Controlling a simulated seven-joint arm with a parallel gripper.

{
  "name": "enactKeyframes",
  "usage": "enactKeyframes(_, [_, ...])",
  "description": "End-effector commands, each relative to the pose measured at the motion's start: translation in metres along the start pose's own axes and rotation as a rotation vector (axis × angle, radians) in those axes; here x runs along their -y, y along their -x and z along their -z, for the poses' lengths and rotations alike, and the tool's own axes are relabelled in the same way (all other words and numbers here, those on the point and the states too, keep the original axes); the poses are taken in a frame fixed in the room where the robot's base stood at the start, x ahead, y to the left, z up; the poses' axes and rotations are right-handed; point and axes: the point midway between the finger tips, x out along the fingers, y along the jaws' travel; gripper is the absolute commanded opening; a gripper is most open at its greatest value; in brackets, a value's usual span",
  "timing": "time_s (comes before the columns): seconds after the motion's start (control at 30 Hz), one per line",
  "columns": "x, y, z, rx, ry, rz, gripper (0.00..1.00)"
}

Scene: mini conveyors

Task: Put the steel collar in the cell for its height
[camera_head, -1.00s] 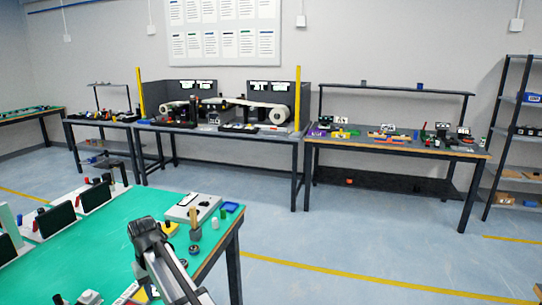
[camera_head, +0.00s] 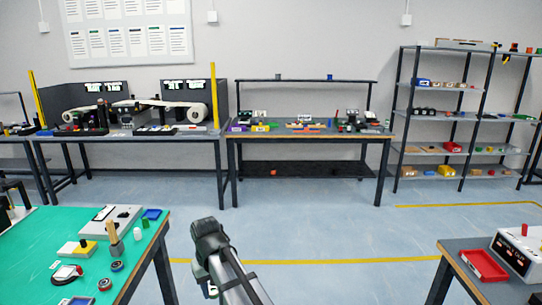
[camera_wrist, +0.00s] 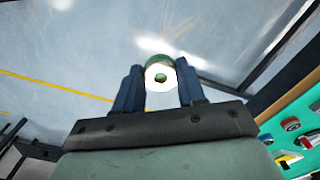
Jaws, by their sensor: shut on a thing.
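In the wrist view my gripper (camera_wrist: 160,88) is shut on a small round collar (camera_wrist: 161,75). The collar has a bright pale face, a dark green hole in its middle and a green band at its far edge. The two blue fingers stand on either side of it, with bare floor behind. In the head view my arm reaches up from the bottom middle, over the gap between two tables; its fingers are hardly visible there. I cannot make out any cell marked for a height.
A green-topped table (camera_head: 40,240) with small parts is at the left. At the right a dark table (camera_head: 455,252) bears a red tray (camera_head: 484,265) and a white box (camera_head: 515,250). Workbenches (camera_head: 310,137) and shelves (camera_head: 440,147) line the back wall. Floor between is clear.

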Motion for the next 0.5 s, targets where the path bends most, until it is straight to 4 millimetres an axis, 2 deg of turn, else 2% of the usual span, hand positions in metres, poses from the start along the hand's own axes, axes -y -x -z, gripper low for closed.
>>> enactKeyframes(0.03, [-0.017,-0.001,-0.007,0.0,-0.026,0.0,0.03])
enactKeyframes(0.1, [-0.038,-0.001,-0.014,-0.001,-0.059,0.0,0.03])
enactKeyframes(0.5, [-0.149,-0.003,-0.051,-0.002,-0.243,0.001,0.03])
